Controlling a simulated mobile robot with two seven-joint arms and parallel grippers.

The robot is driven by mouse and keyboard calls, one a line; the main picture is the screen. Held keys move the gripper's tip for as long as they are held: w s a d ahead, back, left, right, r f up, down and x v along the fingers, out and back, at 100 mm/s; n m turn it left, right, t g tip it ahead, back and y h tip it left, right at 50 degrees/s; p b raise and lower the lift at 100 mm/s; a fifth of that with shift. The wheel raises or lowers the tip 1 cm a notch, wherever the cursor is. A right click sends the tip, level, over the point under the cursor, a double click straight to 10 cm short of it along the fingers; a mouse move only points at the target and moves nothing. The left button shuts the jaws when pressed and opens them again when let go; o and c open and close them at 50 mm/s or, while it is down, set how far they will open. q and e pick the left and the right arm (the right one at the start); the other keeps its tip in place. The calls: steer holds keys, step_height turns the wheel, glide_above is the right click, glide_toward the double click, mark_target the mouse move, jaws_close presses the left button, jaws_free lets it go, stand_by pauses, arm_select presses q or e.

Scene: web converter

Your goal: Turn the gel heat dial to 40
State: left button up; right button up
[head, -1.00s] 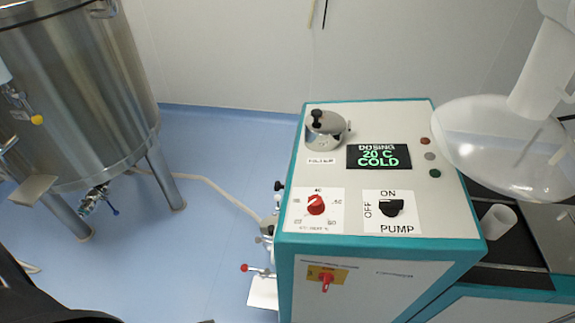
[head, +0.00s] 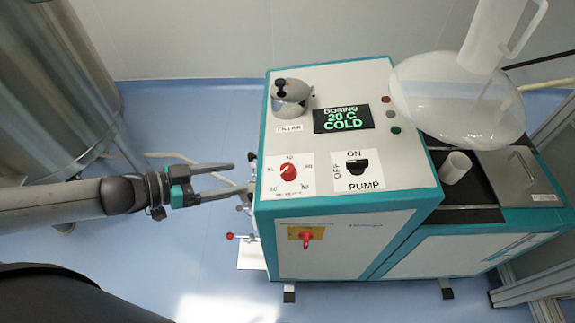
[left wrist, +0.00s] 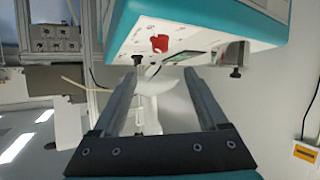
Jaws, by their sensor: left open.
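The gel heat dial (head: 287,169) is a red knob on a white label on top of the white and teal machine (head: 350,215). The display (head: 343,118) reads "DOSING 20 C COLD". My left gripper (head: 242,177) is open and empty, left of the machine, with its fingers pointing right toward the dial and apart from it. In the left wrist view the red knob (left wrist: 159,44) shows beyond and above the two spread fingers (left wrist: 158,95). My right gripper is not in view.
A black pump switch (head: 357,166) sits right of the dial. A metal cap (head: 291,97) stands behind it. A clear bowl (head: 460,105) is at the right, and a steel tank (head: 50,90) at the left. Small valves stick out from the machine's left side.

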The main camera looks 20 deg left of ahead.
mark_target(283, 170)
arm_select(q)
steer(key=b+x, duration=0.2)
steer(key=x, duration=1.3)
steer(key=shift+w+f, duration=0.1)
jaws_close()
stand_by(0.5)
